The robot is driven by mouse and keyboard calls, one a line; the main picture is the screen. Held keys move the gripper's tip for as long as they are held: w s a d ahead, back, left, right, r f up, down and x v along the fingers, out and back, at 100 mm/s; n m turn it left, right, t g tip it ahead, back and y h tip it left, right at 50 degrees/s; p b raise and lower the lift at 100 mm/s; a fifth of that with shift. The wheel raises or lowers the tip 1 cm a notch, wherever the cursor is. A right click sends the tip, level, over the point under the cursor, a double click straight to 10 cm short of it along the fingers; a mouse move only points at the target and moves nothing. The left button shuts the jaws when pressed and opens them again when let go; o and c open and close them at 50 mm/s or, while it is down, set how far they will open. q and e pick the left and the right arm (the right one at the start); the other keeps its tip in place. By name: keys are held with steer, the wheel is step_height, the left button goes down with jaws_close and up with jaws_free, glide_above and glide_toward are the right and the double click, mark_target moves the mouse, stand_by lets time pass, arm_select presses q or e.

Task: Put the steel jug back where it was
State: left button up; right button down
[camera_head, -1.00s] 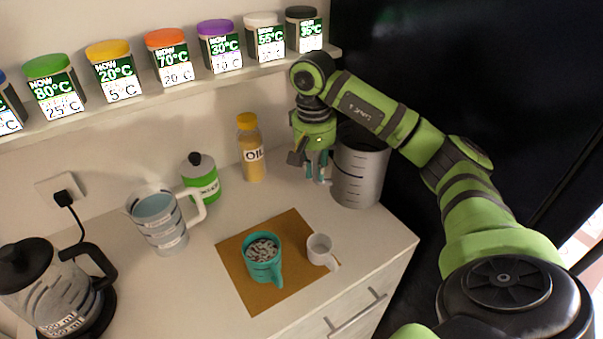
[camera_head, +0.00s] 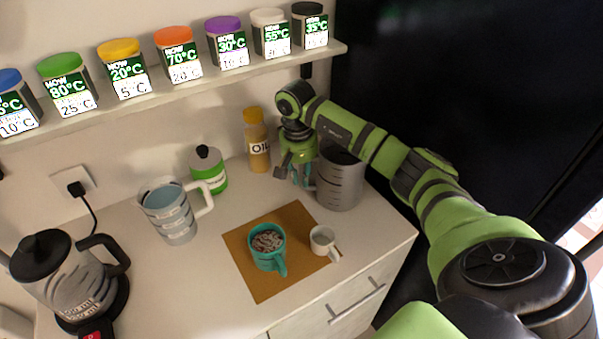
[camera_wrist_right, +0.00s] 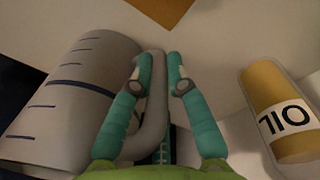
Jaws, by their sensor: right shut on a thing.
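The steel jug (camera_head: 341,182) is a grey metal measuring jug with dark marks, upright at the back right of the counter in the head view. In the right wrist view the jug (camera_wrist_right: 62,100) is at the left, with its handle (camera_wrist_right: 157,120) between the teal fingers. My right gripper (camera_head: 299,176) is shut on this handle, at the jug's left side; its fingers (camera_wrist_right: 157,75) also show in the wrist view. I cannot tell whether the jug's base touches the counter. My left gripper is not in view.
An oil bottle (camera_head: 257,142) stands close left of my right gripper. A brown mat (camera_head: 262,287) holds a teal mug (camera_head: 267,250) and a white cup (camera_head: 323,241). A glass pitcher (camera_head: 172,215), green jar (camera_head: 208,170) and kettle (camera_head: 70,280) stand left. A spice shelf (camera_head: 175,90) is above.

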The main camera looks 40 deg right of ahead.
steer(key=c, duration=1.5)
jaws_free()
steer(key=shift+f, duration=0.1)
steer(key=shift+o, duration=1.4)
steer(key=r+b, duration=0.1)
steer(key=r, duration=0.3)
steer(key=r+b, duration=0.1)
steer(key=r, duration=0.2)
steer(key=shift+w+a+r+b, duration=0.1)
steer(key=shift+a+r+b, duration=0.1)
steer(key=shift+r+b, duration=0.2)
steer(key=shift+a+r+p, duration=0.1)
steer(key=shift+r+p, duration=0.25)
steer(key=shift+r, duration=1.95)
